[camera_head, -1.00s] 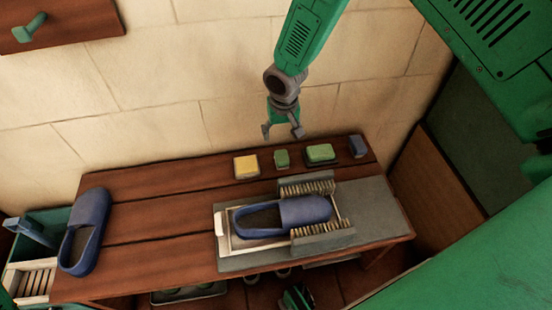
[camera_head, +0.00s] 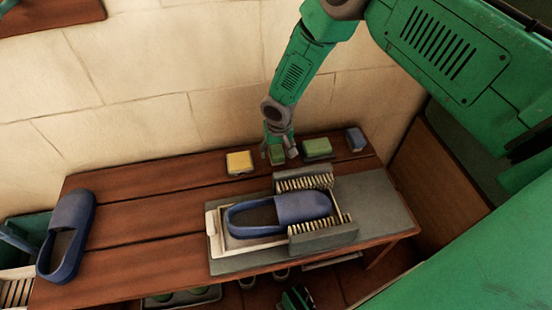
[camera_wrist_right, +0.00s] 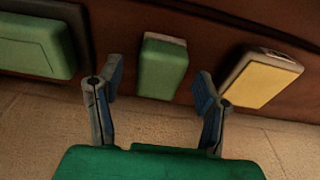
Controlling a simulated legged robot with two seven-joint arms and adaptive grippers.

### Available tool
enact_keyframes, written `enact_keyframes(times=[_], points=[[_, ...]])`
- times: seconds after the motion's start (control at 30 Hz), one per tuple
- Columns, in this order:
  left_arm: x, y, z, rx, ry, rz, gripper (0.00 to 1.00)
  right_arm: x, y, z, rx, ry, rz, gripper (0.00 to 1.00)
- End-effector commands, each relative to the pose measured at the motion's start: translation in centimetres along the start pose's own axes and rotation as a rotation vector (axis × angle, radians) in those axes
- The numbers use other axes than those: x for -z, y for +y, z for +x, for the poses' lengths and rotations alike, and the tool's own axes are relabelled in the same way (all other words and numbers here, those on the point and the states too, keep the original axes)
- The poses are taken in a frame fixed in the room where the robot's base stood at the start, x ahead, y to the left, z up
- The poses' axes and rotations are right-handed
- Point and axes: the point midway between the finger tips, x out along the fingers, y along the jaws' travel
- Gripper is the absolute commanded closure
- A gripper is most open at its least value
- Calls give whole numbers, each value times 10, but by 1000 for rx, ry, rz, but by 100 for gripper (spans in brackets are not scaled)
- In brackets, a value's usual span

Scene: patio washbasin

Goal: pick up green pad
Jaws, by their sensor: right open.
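A small green pad (camera_head: 277,157) lies on the wooden table, between a yellow pad and a larger green pad (camera_head: 317,148). My right gripper (camera_head: 279,150) is open and points down at the small green pad, with one finger on each side of it in the picture. In the right wrist view the small green pad (camera_wrist_right: 163,70) shows between the two spread fingers (camera_wrist_right: 158,88), with a gap on both sides. The larger green pad (camera_wrist_right: 35,45) is at the left there. I cannot tell whether the fingertips touch the table. My left gripper is not in view.
In front, a blue slipper (camera_head: 300,208) sits in a brush tray (camera_head: 218,250). Another slipper (camera_head: 66,235) lies at the left end. The stone wall (camera_head: 150,110) stands close behind.

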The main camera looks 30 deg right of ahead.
Motion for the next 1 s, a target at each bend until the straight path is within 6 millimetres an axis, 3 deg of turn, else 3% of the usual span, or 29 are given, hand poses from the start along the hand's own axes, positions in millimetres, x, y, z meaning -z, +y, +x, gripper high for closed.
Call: enact_keyframes(times=[0.1,0.33,0.4,0.5,0.8,1.0], points=[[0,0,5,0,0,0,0,1,-1,9,1,2,2,40],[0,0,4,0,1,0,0,1,-1,8,1,2,1,40],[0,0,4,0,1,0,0,1,-1,8,1,2,0,64],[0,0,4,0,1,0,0,1,-1,9,1,2,0,93],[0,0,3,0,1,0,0,1,-1,6,1,3,0,93],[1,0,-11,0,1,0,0,7,-1,-24,1,5,0,93]])
